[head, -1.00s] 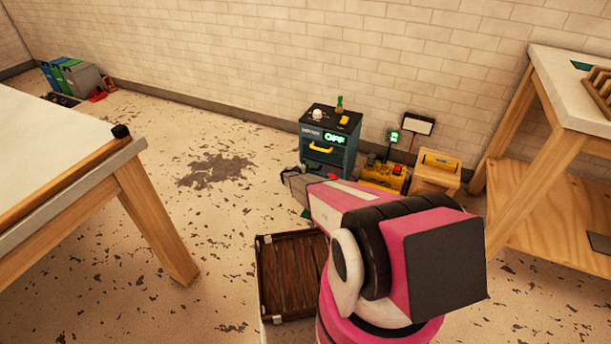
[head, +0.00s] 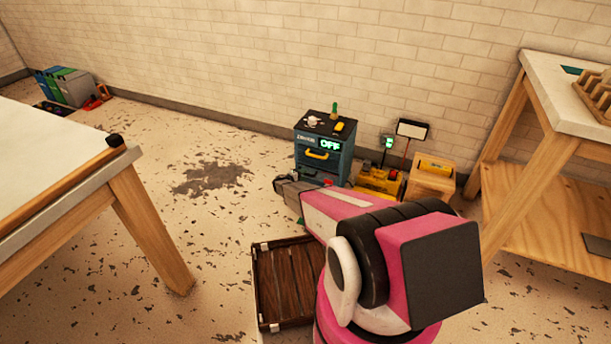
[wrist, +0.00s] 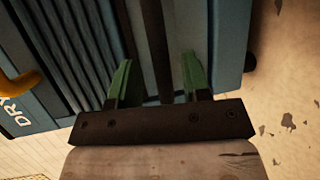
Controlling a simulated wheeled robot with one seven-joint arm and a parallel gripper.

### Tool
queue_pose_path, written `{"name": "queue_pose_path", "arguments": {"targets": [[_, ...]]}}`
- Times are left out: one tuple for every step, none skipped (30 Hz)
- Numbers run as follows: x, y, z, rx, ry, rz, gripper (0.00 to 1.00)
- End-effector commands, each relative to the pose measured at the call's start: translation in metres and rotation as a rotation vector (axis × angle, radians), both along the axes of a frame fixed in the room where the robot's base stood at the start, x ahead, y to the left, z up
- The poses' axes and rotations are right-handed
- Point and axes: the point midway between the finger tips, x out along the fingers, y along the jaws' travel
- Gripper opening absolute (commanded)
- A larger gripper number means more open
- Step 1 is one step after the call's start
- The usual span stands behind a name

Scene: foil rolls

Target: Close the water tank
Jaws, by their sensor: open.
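A dark blue dryer cabinet (head: 309,163) stands against the brick wall in the head view, with a lit "OFF" display and a yellow handle (head: 317,155). Its lower part is partly hidden by my arm, and I cannot make out the water tank for certain. My gripper (head: 284,186) is low at the cabinet's front left. A dark bar (wrist: 155,45) runs between the fingers, apparently not clamped. The yellow handle shows at the left edge.
A brown slatted wooden crate (head: 285,285) lies on the floor beside my arm. A yellow machine (head: 380,182) and a wooden box (head: 430,182) stand right of the cabinet. A table (head: 40,150) is at left, a workbench (head: 565,95) at right.

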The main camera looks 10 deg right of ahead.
Motion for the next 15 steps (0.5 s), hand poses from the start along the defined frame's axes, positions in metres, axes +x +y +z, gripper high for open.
{"name": "queue_pose_path", "arguments": {"targets": [[-0.007,0.010,0.003,0.000,0.001,0.002,0.44],[-0.010,0.015,0.004,0.001,0.000,0.003,0.44],[-0.014,0.022,0.006,0.001,0.000,0.002,0.44],[-0.017,0.026,0.007,0.001,0.000,0.002,0.44],[-0.020,0.031,0.008,0.001,0.000,0.002,0.44],[-0.023,0.037,0.009,0.000,0.000,0.002,0.44],[-0.025,0.041,0.010,0.000,0.000,0.002,0.44],[-0.028,0.045,0.011,0.000,0.000,0.002,0.44],[-0.030,0.049,0.012,0.000,0.000,0.002,0.44],[-0.032,0.052,0.012,0.001,0.000,0.002,0.44],[-0.033,0.055,0.013,0.001,0.000,0.002,0.44],[-0.035,0.059,0.013,0.001,0.000,0.001,0.44],[-0.036,0.061,0.014,0.001,0.000,0.001,0.44],[-0.037,0.062,0.014,0.002,0.000,0.001,0.44],[-0.038,0.064,0.014,0.002,0.000,0.001,0.44]]}}
